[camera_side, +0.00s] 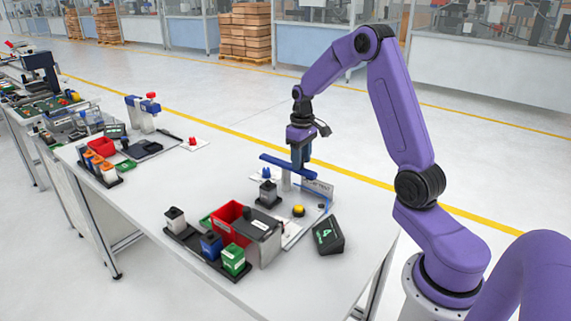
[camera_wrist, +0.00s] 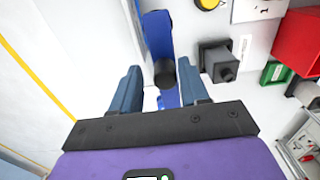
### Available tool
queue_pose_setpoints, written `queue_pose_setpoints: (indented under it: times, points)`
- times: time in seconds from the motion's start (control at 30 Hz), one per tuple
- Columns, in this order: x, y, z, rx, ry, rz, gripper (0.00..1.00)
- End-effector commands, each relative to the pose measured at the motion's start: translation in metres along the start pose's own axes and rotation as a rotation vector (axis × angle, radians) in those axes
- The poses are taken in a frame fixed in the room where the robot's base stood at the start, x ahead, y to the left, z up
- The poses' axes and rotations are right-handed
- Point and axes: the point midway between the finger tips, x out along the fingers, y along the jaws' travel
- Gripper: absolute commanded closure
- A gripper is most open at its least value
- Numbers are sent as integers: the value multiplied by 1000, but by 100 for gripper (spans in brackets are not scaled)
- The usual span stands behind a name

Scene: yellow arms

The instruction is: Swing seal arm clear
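The seal arm is a long blue bar (camera_side: 288,167) on a pale upright post at the small station on the table. In the wrist view the blue bar (camera_wrist: 157,35) runs away between my fingers and carries a round black knob (camera_wrist: 164,75). My gripper (camera_side: 300,164) points down over the bar. In the wrist view its two blue fingers (camera_wrist: 159,66) stand apart on either side of the knob, with gaps visible. The fingertips are partly hidden in the side view.
A yellow button (camera_side: 299,210) and a lettered plate (camera_side: 319,187) are at the station. A dark display box (camera_side: 327,236) stands in front. A red bin (camera_side: 227,214) and a rack of coloured jars (camera_side: 205,247) lie left. The table behind the bar is mostly clear.

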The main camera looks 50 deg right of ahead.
Motion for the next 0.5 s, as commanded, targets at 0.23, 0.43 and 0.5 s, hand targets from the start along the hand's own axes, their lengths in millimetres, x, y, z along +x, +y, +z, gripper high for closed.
queue_pose_setpoints:
  times: [0.23, 0.43, 0.5]
  points:
    - [-6, -1, 0, -2, 0, -1, 55]
    - [-20, -2, 0, -3, -1, -1, 55]
    - [-25, -2, 0, -3, 0, -1, 55]
